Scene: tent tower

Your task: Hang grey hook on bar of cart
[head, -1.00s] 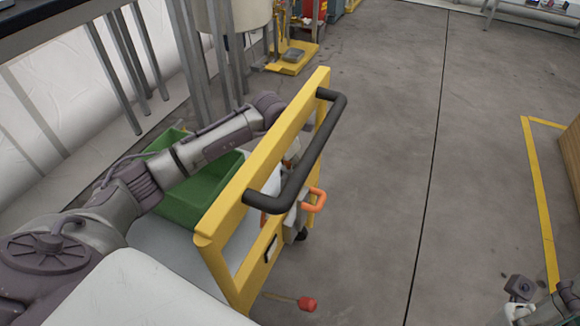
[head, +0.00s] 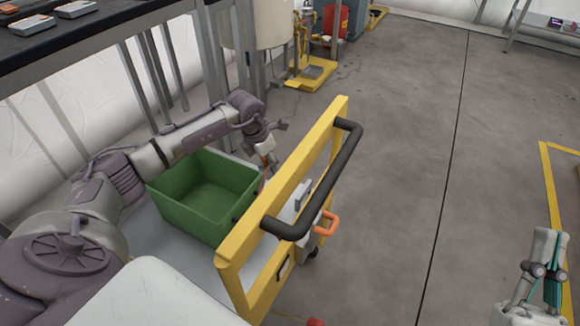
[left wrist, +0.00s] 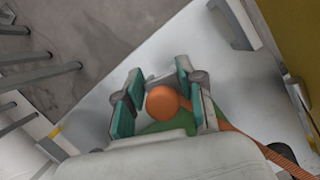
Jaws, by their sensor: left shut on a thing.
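The cart (head: 233,270) has a yellow end frame with a black handle bar (head: 320,190) on its outer side. My left gripper (head: 266,148) is over the cart bed, between the green bin and the yellow frame. I cannot make out a grey hook for certain; the held thing's far part is hidden. My right gripper (head: 540,275) is at the lower right, away from the cart; its opening is unclear.
A green bin (head: 205,195) stands on the cart bed. An orange handle (head: 328,223) sticks out below the black bar. A dark workbench (head: 90,40) with metal legs is at the upper left.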

